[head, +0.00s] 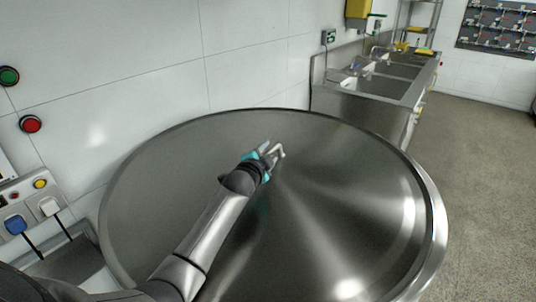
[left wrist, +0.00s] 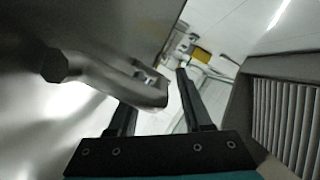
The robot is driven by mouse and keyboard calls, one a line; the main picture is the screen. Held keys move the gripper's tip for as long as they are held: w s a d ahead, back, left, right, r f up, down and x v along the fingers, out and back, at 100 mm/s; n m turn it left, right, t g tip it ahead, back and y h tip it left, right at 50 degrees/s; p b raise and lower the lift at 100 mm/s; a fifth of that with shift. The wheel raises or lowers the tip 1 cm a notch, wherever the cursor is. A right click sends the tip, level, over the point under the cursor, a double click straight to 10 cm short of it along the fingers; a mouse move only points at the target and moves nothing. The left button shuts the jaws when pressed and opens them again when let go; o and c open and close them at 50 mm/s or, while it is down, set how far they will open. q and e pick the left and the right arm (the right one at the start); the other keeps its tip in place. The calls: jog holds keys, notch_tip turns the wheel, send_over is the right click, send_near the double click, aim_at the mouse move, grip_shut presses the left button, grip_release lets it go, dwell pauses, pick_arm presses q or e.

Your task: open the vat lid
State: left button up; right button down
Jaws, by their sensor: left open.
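The vat lid (head: 340,200) is a wide round brushed-steel disc filling the middle of the head view, and it appears to lie flat within the vat's rim (head: 437,215). A small bent metal handle (head: 279,149) stands up near the lid's middle. My left gripper (head: 271,153) is at this handle, with its jaws open. In the left wrist view the bent bar of the handle (left wrist: 115,80) reaches in from the left, its end close to the gap between the two open fingers (left wrist: 160,108). I cannot tell whether they touch. My right gripper is not in view.
A white tiled wall (head: 140,70) runs along the left, with a green button (head: 9,75), a red button (head: 31,124) and plugged-in sockets (head: 15,225). A steel sink counter (head: 365,97) stands behind the vat. The floor (head: 490,150) to the right is clear.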

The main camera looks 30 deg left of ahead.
pick_arm(q)
grip_shut()
dwell(0.3)
dwell(1.1)
